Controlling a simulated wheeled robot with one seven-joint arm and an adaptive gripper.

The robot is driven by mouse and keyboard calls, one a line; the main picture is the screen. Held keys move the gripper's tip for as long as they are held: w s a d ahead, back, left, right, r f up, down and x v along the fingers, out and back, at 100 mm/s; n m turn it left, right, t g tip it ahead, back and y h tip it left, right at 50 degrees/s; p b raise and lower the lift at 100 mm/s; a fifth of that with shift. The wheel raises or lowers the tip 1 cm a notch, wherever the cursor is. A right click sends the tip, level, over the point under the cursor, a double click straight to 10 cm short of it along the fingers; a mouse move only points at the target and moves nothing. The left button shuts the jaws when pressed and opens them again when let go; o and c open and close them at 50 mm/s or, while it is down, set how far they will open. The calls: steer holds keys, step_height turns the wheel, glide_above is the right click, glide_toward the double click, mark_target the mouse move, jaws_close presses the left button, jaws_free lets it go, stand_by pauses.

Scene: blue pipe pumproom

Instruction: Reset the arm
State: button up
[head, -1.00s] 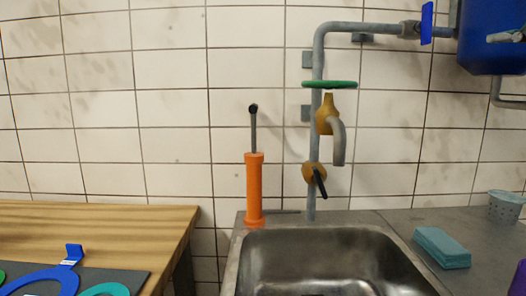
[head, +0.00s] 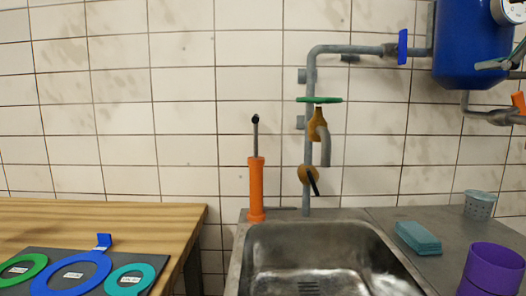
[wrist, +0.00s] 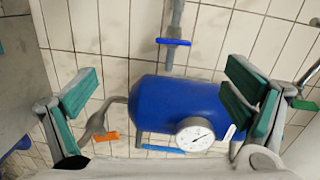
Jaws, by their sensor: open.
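My gripper (wrist: 162,92) shows in the wrist view with its two teal-padded fingers spread wide apart and nothing between them. Beyond the fingers is a blue tank (wrist: 175,108) with a round white gauge (wrist: 195,135); the gap between them and the tank cannot be judged. A blue valve handle (wrist: 173,42) on a grey pipe is above the tank in that view. An orange handle (wrist: 106,136) is at lower left.
A metal sink (head: 310,232) holds an orange pump (head: 256,190) at its back edge, beside pipework with a green handwheel (head: 319,100). A teal sponge (head: 418,237), purple cup (head: 492,270) and perforated cup (head: 478,205) stand right. A wooden table (head: 100,215) carries colored rings.

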steer(key=s+a+f+n+g+y+p, duration=0.2)
steer(key=s+a+f+n+g+p, duration=0.65)
steer(key=a+p, duration=0.5)
steer(key=s+f+n+g+h+p, duration=0.1)
steer(key=s+f+n+p, duration=0.1)
steer(key=s, duration=0.4)
steer(key=s+a+f+n+g+p, duration=0.1)
steer(key=s+f+n+g+p, duration=0.1)
steer(key=s, duration=0.5)
steer(key=s+f+n+g+h+p, duration=0.1)
steer(key=s+f+n+p, duration=0.3)
steer(key=s+f+p, duration=0.1)
steer(key=shift+s+a+h+p, duration=0.15)
steer(key=shift+s+h+p, duration=0.15)
steer(key=shift+s+p, duration=0.25)
